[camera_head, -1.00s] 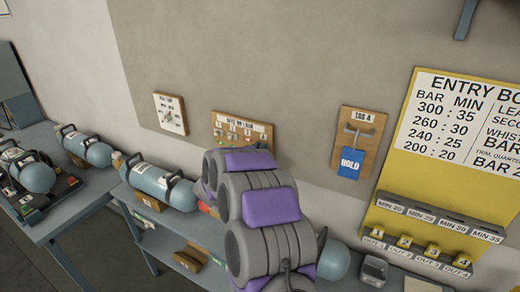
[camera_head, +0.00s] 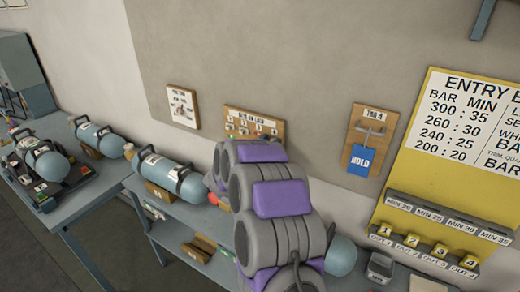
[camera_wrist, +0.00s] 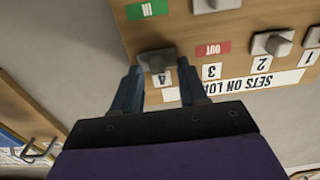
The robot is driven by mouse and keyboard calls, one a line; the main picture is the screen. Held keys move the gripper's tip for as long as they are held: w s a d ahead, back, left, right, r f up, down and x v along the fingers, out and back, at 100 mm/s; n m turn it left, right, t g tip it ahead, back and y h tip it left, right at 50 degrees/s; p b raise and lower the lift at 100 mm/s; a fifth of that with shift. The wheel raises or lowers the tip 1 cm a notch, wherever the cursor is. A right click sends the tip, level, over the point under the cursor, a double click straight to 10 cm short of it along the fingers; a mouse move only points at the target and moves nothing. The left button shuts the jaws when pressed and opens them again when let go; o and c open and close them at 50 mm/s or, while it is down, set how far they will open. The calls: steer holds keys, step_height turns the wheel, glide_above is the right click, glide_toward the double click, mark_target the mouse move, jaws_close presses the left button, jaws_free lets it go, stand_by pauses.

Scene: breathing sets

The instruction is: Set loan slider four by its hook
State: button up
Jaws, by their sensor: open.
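The "SETS ON LOAN" board (camera_head: 236,113) hangs on the wall, partly behind my arm in the head view. It shows upside down in the wrist view (camera_wrist: 112,12). Slider four (camera_wrist: 155,60), a grey knob above the number 4, is level with the red OUT label (camera_wrist: 212,47). My gripper (camera_wrist: 160,82) is open, its fingers on either side of the 4 and just short of or beside the knob; contact cannot be told. The TAG 4 board (camera_head: 389,123) has a grey hook (camera_head: 370,131) with a blue HOLD tag (camera_head: 361,160) hanging there.
Slider three (camera_wrist: 217,5) is level with the green IN label (camera_wrist: 148,9); slider two (camera_wrist: 271,43) is level with OUT. Cylinders (camera_head: 165,172) lie on the bench below. A yellow entry board (camera_head: 420,165) is at right.

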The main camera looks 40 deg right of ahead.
steer(key=p+v, duration=0.1)
steer(key=v, duration=1.6)
steer(key=shift+a, duration=0.25)
steer(key=shift+w+a+f, duration=0.1)
steer(key=shift+w+a, duration=0.05)
